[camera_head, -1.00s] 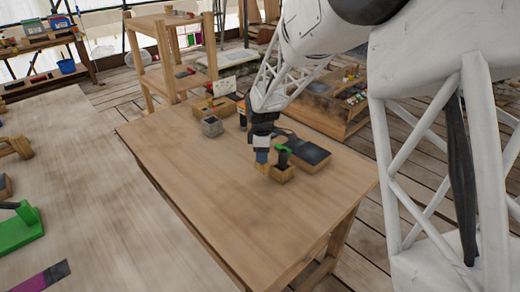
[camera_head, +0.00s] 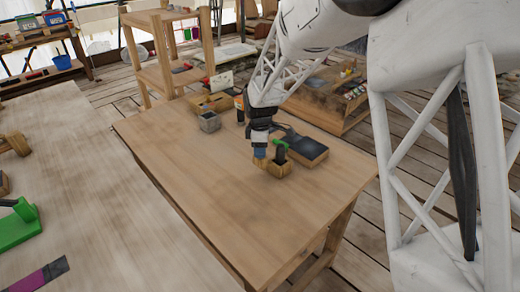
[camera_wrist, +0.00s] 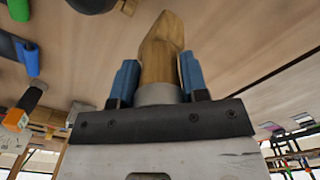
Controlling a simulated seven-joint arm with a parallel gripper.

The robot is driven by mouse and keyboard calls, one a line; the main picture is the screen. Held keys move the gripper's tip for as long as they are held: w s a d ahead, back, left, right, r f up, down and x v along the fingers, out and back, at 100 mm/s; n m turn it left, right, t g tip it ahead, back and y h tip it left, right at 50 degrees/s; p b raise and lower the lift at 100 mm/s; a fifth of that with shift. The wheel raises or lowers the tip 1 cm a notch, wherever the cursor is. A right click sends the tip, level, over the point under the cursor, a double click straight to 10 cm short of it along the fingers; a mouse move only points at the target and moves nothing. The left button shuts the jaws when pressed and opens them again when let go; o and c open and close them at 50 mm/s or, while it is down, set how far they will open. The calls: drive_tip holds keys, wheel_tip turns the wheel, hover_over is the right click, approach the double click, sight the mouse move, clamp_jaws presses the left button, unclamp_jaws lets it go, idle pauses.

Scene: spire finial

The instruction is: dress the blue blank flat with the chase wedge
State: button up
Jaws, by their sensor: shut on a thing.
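My gripper (camera_head: 260,153) is low over the right part of the wooden workbench (camera_head: 190,170). In the wrist view its two blue fingers (camera_wrist: 159,72) are shut on a tan wooden piece (camera_wrist: 160,48) with a slanted end, which looks like the chase wedge. Its grey round base sits between the fingers. In the head view the wooden piece (camera_head: 260,163) shows just below the fingers; I cannot tell whether it touches the bench. I cannot make out a blue blank for certain.
A small wooden holder (camera_head: 280,169) with a green-topped dark tool (camera_head: 280,148) stands close right of my gripper. A dark-topped block (camera_head: 308,151) lies behind it. A grey cube (camera_head: 209,122) and an orange-and-black container (camera_head: 239,106) stand farther back. The bench's front and left are clear.

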drive_tip(key=w+d+r, duration=0.2)
drive_tip(key=w, duration=1.3)
drive_tip(key=w+d+r, duration=0.1)
drive_tip(key=w+r, duration=0.1)
drive_tip(key=w, duration=1.3)
drive_tip(key=shift+w+d, duration=0.2)
drive_tip(key=shift+d, duration=0.15)
drive_tip(key=shift+r, duration=0.1)
drive_tip(key=shift+f, duration=2.45)
drive_tip(key=shift+f, duration=0.15)
drive_tip(key=shift+f, duration=1.8)
drive_tip(key=shift+c, duration=0.3)
